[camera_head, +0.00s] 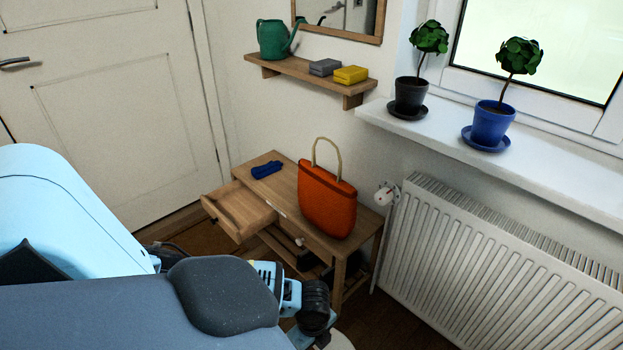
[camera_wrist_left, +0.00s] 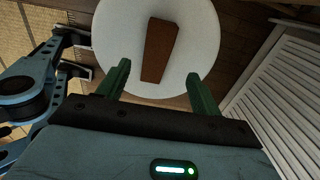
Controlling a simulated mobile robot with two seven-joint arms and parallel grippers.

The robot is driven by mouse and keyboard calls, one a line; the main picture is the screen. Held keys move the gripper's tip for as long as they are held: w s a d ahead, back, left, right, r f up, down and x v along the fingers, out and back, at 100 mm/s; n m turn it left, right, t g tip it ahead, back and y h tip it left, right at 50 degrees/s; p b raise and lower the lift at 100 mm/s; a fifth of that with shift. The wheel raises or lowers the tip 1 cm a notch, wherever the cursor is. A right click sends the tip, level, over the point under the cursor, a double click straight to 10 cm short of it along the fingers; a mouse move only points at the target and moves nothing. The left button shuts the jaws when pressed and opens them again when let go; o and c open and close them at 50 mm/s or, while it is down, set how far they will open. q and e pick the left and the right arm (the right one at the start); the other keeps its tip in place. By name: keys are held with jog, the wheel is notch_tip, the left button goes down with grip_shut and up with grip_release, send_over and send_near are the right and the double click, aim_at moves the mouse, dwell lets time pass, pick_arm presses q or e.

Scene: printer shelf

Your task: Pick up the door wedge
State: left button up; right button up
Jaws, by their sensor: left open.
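A brown wedge-shaped block (camera_wrist_left: 158,50), which looks like the door wedge, lies on a round white surface (camera_wrist_left: 115,35) in the left wrist view. My left gripper (camera_wrist_left: 160,86) is open, with its green fingers apart and nothing between them. The block's near end shows just beyond the fingertips, roughly centred between them; I cannot tell the height gap. In the head view my left arm comes in from the left and hides the block; only a sliver of the white surface (camera_head: 341,341) shows at the bottom. My right gripper is not clearly seen.
A wooden table (camera_head: 285,188) with an open drawer (camera_head: 240,208) holds an orange bag (camera_head: 327,203) and a dark blue item (camera_head: 266,169). A white radiator (camera_head: 480,270) stands at the right, also beside the gripper in the wrist view (camera_wrist_left: 275,100).

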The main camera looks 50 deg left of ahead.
pick_arm(q)
jog(key=shift+f, duration=0.95)
jog(key=shift+s+f+b, duration=0.15)
jog(key=shift+f+b, duration=0.25)
jog(key=shift+f, duration=0.75)
jog(key=shift+s+f+b, duration=0.1)
jog(key=shift+f+b, duration=0.3)
jog(key=shift+f, duration=1.1)
jog(key=c, duration=1.1)
